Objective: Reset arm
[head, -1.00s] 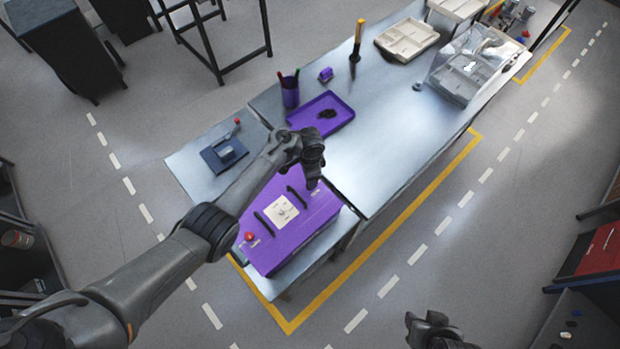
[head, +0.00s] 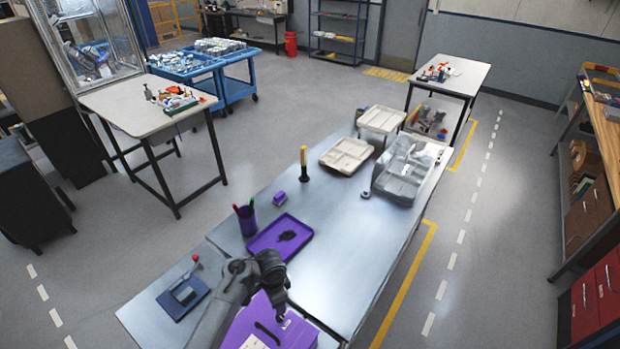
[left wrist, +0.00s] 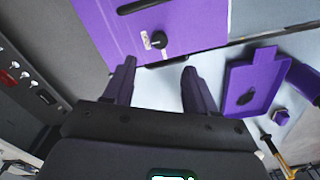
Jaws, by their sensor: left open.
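My left gripper (left wrist: 160,85) is open in the left wrist view, its two dark fingers apart with nothing between them. In the head view my left arm comes in from the bottom, and its gripper end (head: 275,285) is over the purple box (head: 290,332). The box also shows in the left wrist view (left wrist: 195,25), beyond the fingertips, with a black knob (left wrist: 158,40) and dark handles on it. The fingers look clear of the box. My right gripper is not in view.
A purple tray (head: 262,245) with a dark item, a purple pen cup (head: 246,222), a blue fixture (head: 180,300) and a yellow-handled tool (head: 304,165) stand on the metal bench (head: 345,230). Pale trays (head: 347,154) and a clear bin (head: 400,180) are farther back. The bench's middle is clear.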

